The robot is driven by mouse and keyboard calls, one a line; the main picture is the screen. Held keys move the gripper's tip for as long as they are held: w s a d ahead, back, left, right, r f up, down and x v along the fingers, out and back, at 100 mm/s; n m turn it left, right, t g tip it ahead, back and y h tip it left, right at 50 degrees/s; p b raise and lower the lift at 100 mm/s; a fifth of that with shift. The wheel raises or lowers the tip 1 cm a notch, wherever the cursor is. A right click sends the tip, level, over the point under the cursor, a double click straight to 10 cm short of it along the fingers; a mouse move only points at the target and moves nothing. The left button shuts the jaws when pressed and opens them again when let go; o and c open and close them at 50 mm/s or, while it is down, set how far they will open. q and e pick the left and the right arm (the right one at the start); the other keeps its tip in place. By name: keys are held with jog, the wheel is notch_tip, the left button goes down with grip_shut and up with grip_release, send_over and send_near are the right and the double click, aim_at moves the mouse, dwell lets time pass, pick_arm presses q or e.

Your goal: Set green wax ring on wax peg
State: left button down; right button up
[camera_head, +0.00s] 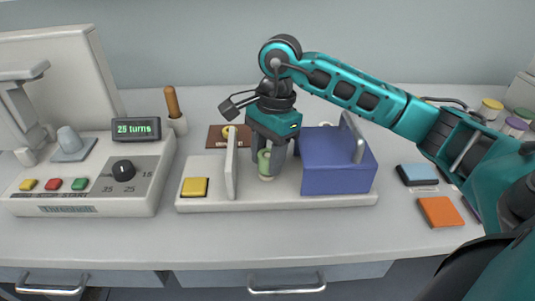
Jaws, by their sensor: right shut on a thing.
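My right gripper (268,160) points down over the white base of the small machine in the middle of the counter. It is shut on a small pale green thing, which looks like the green wax ring (264,158). Just beneath it is a short pale stub, probably the wax peg (267,177). The fingers partly cover both, so I cannot tell whether the ring is around the peg or only above it. My left gripper is out of view.
A white upright plate (232,163) stands close left of my gripper and a blue block (338,168) close right. A yellow button (195,187) is on the base. Orange (440,211) and blue (418,173) pads lie right.

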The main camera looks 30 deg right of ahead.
jog(key=shift+f, duration=0.35)
jog(key=o, duration=1.1)
notch_tip(320, 180, up, 13)
jog(key=d, duration=0.2)
jog(key=shift+p, duration=0.4)
jog(key=shift+w+f, duration=0.1)
jog(key=shift+f, duration=0.05)
